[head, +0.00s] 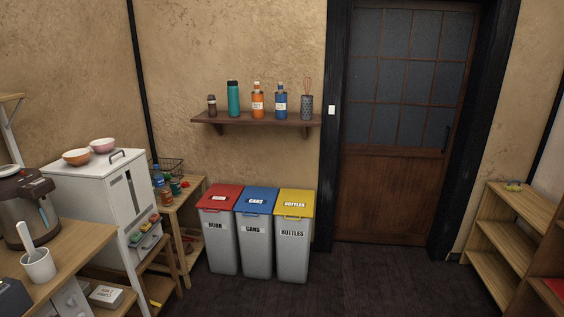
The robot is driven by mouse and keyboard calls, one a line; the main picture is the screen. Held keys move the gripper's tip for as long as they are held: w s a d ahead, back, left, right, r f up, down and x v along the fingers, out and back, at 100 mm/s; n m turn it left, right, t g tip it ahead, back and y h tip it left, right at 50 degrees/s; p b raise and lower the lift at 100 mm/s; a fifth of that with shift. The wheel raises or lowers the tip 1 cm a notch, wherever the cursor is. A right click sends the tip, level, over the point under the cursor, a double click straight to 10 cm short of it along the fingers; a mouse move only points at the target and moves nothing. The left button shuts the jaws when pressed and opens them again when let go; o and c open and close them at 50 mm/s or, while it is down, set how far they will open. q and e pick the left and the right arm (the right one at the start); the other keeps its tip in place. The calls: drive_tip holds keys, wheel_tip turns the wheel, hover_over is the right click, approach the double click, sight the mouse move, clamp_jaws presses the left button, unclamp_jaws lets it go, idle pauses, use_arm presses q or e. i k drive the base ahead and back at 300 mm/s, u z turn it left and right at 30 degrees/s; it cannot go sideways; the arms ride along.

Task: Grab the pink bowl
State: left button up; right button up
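The pink bowl (103,145) sits upright on top of a white cabinet (62,165) at the left of the head view. An orange bowl (76,157) stands on the same top, just to its left and nearer to me. A dark handle on the cabinet top lies to the right of the pink bowl. Neither of my grippers shows in the head view.
A wooden counter (75,240) with a kettle (28,208) and a white cup (38,265) stands in front of the cabinet. Three bins (257,235) line the wall. A shelf unit (490,240) stands right. The dark floor (370,285) in the middle is clear.

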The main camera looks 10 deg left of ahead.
sight(103, 146)
drive_tip(key=u, duration=0.1)
drive_tip(key=i, duration=2)
drive_tip(key=u, duration=1.2)
drive_tip(key=i, duration=1.45)
drive_tip(key=u, duration=1.2)
